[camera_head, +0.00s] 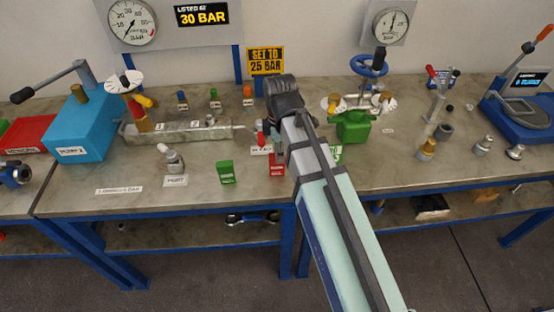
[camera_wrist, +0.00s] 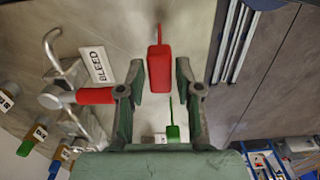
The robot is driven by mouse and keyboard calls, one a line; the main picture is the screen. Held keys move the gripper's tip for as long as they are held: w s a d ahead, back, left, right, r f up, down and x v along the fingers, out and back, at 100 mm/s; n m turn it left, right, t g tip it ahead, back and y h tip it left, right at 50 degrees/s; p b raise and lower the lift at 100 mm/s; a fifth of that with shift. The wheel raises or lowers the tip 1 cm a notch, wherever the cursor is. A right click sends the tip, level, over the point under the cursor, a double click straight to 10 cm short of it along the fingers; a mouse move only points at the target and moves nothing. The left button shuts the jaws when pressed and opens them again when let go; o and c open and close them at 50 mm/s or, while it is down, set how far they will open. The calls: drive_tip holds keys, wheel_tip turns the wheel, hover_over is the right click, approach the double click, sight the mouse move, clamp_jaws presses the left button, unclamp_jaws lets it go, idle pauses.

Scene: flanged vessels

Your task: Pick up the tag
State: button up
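A red tag (camera_wrist: 159,68) with a thin loop stands between the two fingers of my gripper (camera_wrist: 160,88) in the wrist view. The fingers are apart, with a narrow gap showing on each side of the tag, so my gripper looks open around it. In the head view the red tag (camera_head: 277,169) is on the front part of the bench, just left of my arm. A green tag (camera_head: 227,172) stands to its left. A green tag also shows lower in the wrist view (camera_wrist: 173,132). My fingers are mostly hidden by my arm in the head view.
A red-handled valve (camera_wrist: 84,96) with a BLEED label (camera_wrist: 97,64) is close to my left finger in the wrist view. A metal manifold (camera_head: 185,130) is behind the tags, and a green vessel (camera_head: 353,126) is right of my arm. Bare bench lies around the green tag.

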sight(277, 175)
drive_tip(key=shift+a+f+p, duration=0.2)
drive_tip(key=shift+f+p, duration=0.35)
drive_tip(key=shift+f, duration=1.15)
drive_tip(key=shift+a+f+p, duration=0.15)
drive_tip(key=shift+f+p, duration=0.35)
drive_tip(key=shift+f, duration=1.2)
clamp_jaws()
